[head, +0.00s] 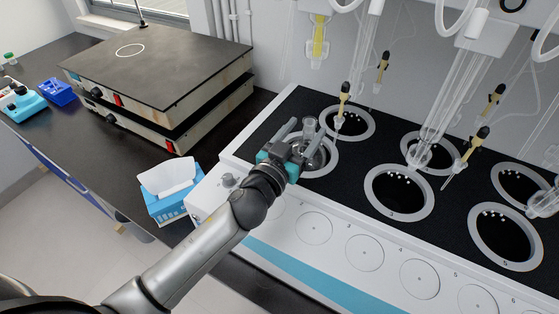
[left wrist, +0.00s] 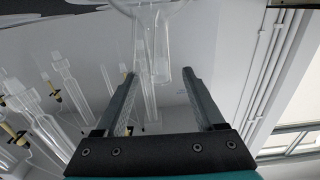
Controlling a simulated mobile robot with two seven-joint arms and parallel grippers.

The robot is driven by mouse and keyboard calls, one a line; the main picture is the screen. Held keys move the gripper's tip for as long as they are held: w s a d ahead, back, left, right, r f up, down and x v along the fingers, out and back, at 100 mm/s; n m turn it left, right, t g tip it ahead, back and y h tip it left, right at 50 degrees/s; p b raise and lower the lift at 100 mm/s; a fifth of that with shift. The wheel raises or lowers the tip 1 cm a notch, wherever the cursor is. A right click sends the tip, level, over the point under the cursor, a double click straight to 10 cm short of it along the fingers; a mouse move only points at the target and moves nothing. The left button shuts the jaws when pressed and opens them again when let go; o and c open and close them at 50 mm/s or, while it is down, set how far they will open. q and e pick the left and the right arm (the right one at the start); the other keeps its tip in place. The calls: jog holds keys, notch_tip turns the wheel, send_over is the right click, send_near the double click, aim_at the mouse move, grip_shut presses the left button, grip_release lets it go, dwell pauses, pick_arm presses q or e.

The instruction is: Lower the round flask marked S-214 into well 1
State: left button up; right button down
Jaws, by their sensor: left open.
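A clear round flask (head: 318,157) sits at the front-left well of the heater block, with its body within the ring and its neck standing up. Its S-214 mark cannot be read. I take this well as well 1 (head: 328,172); my gripper hides part of its ring. My left gripper (head: 308,127) is over the well's near left edge, open, with its fingers on either side of the flask's neck. In the left wrist view, the glass neck (left wrist: 150,85) shows between the spread fingers (left wrist: 160,75), with gaps beside it. My right gripper is not in view.
Other ringed wells, such as the one marked 3 (head: 373,204), look empty. Glass tubes (head: 445,100) and several dark-capped droppers (head: 344,92) hang close behind and right. A tissue box (head: 168,200) and stacked hotplates (head: 160,65) stand left.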

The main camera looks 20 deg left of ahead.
pick_arm(q)
jog(key=s+a+b, duration=0.1)
jog(key=s+a, duration=0.1)
jog(key=s, duration=1)
jog(key=shift+a, duration=0.15)
